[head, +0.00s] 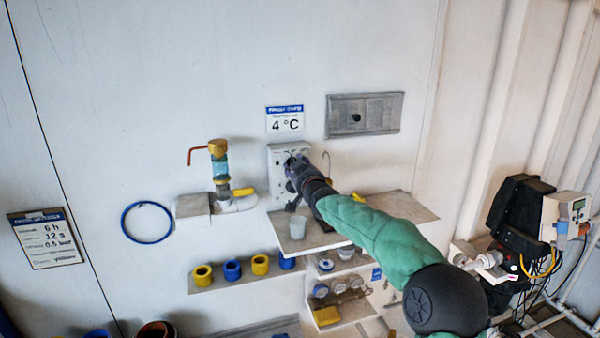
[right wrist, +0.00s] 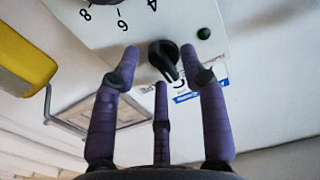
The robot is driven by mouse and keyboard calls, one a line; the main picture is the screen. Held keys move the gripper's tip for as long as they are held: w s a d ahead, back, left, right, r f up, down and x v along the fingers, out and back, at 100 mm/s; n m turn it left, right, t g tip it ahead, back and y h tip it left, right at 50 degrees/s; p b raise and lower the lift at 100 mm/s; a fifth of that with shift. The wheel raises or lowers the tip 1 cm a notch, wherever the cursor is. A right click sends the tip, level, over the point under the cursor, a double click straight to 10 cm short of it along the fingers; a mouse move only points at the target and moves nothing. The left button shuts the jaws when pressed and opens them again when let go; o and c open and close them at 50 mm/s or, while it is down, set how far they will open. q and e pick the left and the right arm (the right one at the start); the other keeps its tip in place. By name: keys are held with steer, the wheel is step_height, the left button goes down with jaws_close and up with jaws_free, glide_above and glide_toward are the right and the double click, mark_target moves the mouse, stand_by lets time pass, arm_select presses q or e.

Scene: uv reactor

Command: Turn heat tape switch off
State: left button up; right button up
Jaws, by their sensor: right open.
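A pale control box (head: 280,152) is fixed to the white wall, below the 4 °C sign. In the right wrist view, its face (right wrist: 130,38) carries a black rotary switch (right wrist: 163,58) with a pointer, a green lamp (right wrist: 203,33) and part of a numbered dial (right wrist: 100,3). My right gripper (head: 293,168) is in front of the box and hides part of its face. In the right wrist view the right gripper (right wrist: 165,70) is open, its purple fingers spread around the switch's position. I cannot tell if any finger touches it. My left gripper is out of view.
Below the box, a wall shelf (head: 312,240) holds a white cup (head: 298,227). A grey panel (head: 385,113) is at upper right. In the wrist view, a yellow object (right wrist: 22,68) is near the left edge.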

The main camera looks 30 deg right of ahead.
steer(key=v, duration=1.1)
steer(key=shift+s+a, duration=0.2)
steer(key=shift+s, duration=0.2)
